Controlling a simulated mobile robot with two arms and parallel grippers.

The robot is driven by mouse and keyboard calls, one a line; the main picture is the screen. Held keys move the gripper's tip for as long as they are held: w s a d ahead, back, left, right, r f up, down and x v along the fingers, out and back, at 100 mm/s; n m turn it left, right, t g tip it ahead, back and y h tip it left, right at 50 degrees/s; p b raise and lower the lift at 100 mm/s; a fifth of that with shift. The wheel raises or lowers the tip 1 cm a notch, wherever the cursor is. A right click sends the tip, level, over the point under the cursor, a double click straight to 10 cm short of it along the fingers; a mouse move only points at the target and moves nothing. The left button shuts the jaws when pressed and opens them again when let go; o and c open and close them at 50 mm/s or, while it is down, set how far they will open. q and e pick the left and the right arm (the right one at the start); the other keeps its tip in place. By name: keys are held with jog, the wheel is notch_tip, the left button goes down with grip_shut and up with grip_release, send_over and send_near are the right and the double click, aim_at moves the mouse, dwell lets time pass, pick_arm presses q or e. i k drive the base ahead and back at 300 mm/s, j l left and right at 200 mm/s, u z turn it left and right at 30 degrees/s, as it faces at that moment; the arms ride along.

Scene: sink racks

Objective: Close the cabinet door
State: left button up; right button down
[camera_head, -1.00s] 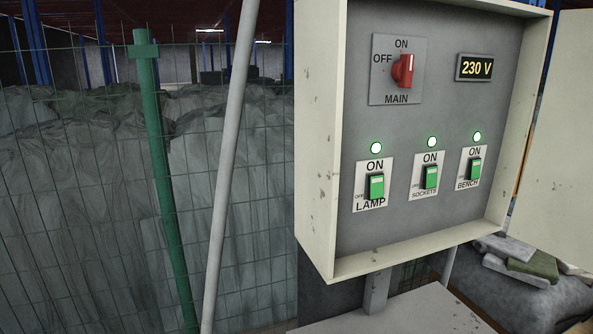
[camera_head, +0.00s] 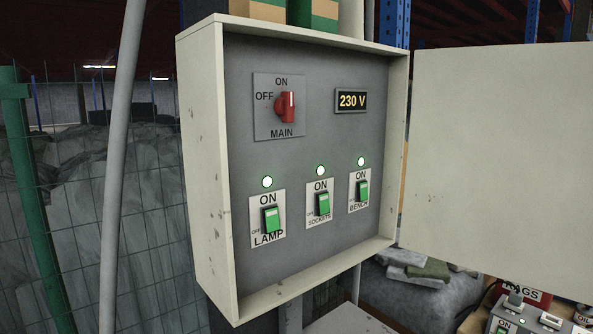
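The cabinet (camera_head: 202,160) is a cream metal box on a post, with its front open. Its door (camera_head: 497,158) stands wide open on the right side and runs out of the picture at the right edge. Inside is a grey panel (camera_head: 310,240) with a red MAIN switch (camera_head: 286,106), a display (camera_head: 351,100) reading 230 V, and green LAMP (camera_head: 270,219), SOCKETS (camera_head: 323,203) and BENCH (camera_head: 363,190) switches under lit green lights. Neither of my grippers shows in this view.
A grey pole (camera_head: 124,150) and a green fence post (camera_head: 30,200) with wire mesh stand to the left. A grey surface (camera_head: 348,321) lies below the cabinet. At the lower right are a RAGS box (camera_head: 522,293), a switch box (camera_head: 515,318) and folded cloths (camera_head: 428,271).

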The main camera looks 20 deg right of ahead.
aim_at(498, 183)
jog(key=l, duration=0.5)
jog(key=i+l, duration=0.15)
jog(key=l, duration=0.9)
jog(key=k+l, duration=0.1)
jog(key=l, duration=0.35)
jog(key=k+l, duration=0.1)
jog(key=l, duration=0.3)
jog(key=k+l, duration=0.1)
jog(key=l, duration=0.35)
